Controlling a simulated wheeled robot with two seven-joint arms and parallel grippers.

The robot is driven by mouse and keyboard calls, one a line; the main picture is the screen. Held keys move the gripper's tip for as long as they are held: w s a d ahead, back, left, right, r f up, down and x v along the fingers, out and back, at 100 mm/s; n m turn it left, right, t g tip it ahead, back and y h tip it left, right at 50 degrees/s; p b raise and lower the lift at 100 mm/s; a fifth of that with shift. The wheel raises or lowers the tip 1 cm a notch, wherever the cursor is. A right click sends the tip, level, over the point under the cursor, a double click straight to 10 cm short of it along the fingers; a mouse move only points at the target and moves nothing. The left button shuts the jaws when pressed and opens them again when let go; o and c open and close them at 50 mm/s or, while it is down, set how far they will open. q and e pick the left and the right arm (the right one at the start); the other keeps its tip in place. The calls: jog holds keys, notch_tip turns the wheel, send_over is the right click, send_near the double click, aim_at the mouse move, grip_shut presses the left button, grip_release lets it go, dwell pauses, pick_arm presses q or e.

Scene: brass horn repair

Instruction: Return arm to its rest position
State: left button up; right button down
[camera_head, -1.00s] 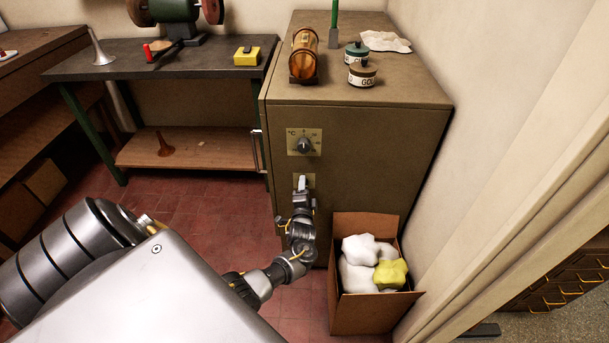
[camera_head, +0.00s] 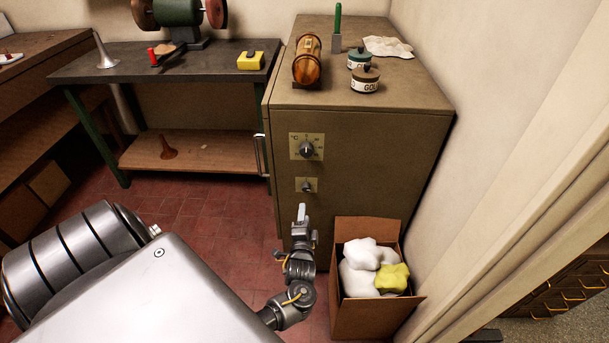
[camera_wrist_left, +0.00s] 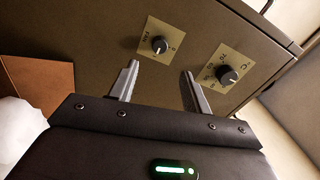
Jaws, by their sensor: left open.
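My left gripper (camera_head: 301,213) is in front of the brown cabinet (camera_head: 385,150), below its two control plates. In the left wrist view its two fingers (camera_wrist_left: 160,85) are spread apart with nothing between them. The upper temperature knob (camera_head: 306,149) and the lower fan knob (camera_head: 307,187) are both in full view, and the gripper appears apart from them. In the wrist view the fan knob (camera_wrist_left: 159,45) lies beyond the fingertips, and the temperature knob (camera_wrist_left: 227,75) lies to the right. My right gripper is not in view.
An open cardboard box (camera_head: 372,316) with white and yellow cloths stands right of the gripper. A copper cylinder (camera_head: 307,60) and two labelled pots are on the cabinet top. A workbench (camera_head: 130,63) stands back left. Red floor tiles are clear left of the gripper.

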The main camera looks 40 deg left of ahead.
pick_arm(q)
jog(key=shift+s, duration=0.1)
dwell(0.5)
jog(key=s+d+f+n+g+h, duration=0.2)
jog(key=d+f+h, duration=0.1)
jog(key=f, duration=0.6)
jog(key=s+d+f+n+g+h, duration=0.1)
jog(key=s+d+f+n+h, duration=0.15)
jog(key=f, duration=0.65)
jog(key=s+d+f+g+h, duration=0.3)
jog(key=s+f, duration=0.5)
jog(key=f, duration=0.1)
jog(key=s+d+f+g+h, duration=0.1)
jog(key=s+f+g, duration=0.2)
jog(key=s, duration=1.2)
jog(key=s+d+f+n+g+h, duration=0.1)
jog(key=s+f+g, duration=0.3)
jog(key=s+f, duration=0.5)
jog(key=s, duration=0.7)
jog(key=shift+s+d, duration=0.25)
